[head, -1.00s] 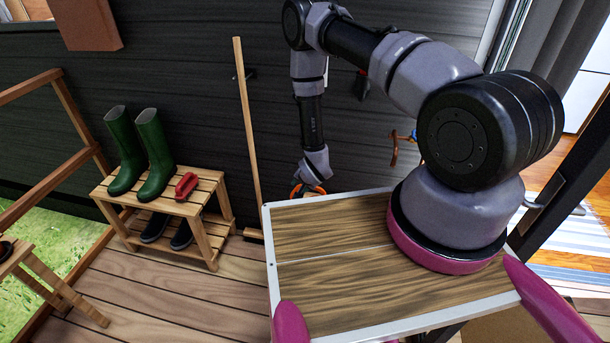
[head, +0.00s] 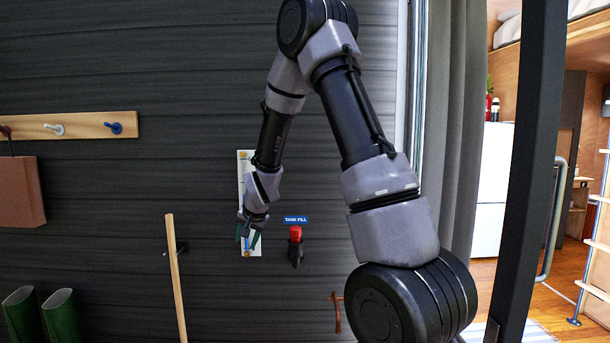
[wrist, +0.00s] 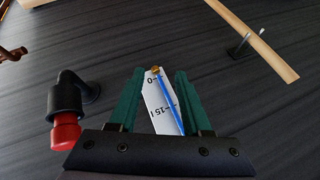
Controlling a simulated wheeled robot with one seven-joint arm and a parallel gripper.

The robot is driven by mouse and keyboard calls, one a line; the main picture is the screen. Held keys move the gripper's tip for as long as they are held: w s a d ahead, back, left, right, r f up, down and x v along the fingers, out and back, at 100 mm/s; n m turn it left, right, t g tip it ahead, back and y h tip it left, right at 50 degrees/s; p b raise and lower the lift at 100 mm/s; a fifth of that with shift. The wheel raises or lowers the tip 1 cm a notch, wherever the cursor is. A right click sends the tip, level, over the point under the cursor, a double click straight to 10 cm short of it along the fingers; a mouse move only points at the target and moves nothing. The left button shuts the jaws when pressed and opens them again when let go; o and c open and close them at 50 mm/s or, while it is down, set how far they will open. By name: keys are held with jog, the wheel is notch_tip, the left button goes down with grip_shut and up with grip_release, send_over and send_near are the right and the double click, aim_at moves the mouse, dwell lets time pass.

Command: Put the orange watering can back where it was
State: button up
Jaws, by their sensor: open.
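No orange watering can shows in either current view. My gripper (head: 248,237) is in front of the dark plank wall, at the lower end of a white gauge strip (head: 243,168). In the wrist view my gripper (wrist: 160,74) has its green fingers apart, with nothing held between them. The strip (wrist: 156,98) with its scale and blue line shows beyond the gap. I cannot tell whether the fingers touch the wall or the strip.
A red-capped black pipe fitting (head: 295,234) juts from the wall right of my gripper, under a blue label (head: 296,219). A wooden pole (head: 175,280) leans at left. Green boots (head: 60,316) are lower left. A peg rail (head: 80,125) hangs at upper left.

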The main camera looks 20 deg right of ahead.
jog(key=s+d+r+n, duration=0.1)
jog(key=s+d+r, duration=0.1)
jog(key=s+r, duration=0.6)
jog(key=s+d+r, duration=0.2)
jog(key=s+r, duration=0.4)
jog(key=r, duration=0.5)
jog(key=s+d+r+n, duration=0.1)
jog(key=s+r, duration=0.2)
jog(key=s, duration=0.5)
jog(key=s+r+n+y, duration=0.1)
jog(key=s+r, duration=0.2)
jog(key=s, duration=0.6)
jog(key=shift+d, duration=0.35)
